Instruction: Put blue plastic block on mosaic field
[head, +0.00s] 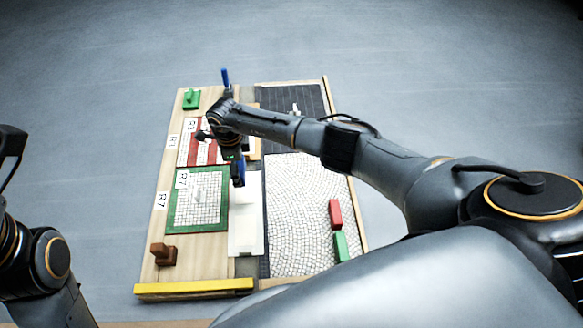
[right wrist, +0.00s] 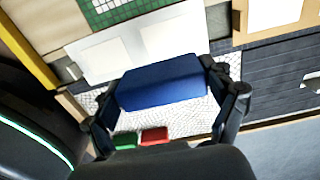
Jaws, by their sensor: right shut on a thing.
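My right gripper (head: 238,180) is shut on the blue plastic block (head: 239,172), above the middle of the board. In the right wrist view the blue block (right wrist: 163,83) lies across between the two fingers of the gripper (right wrist: 165,100). The mosaic field (head: 292,200) is a pale panel of small stones at the board's right front, and it also shows behind the block in the right wrist view (right wrist: 190,118). The block is to the left of the field in the head view. Only part of my left arm shows at the left edge; its gripper is out of the frame.
A red block (head: 335,213) and a green block (head: 341,246) lie on the field's right side. A white tray (head: 245,240) adjoins its left. A green-framed panel (head: 175,222), a brown block (head: 163,254) and a yellow bar (head: 194,288) are further left. The field's left and middle are clear.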

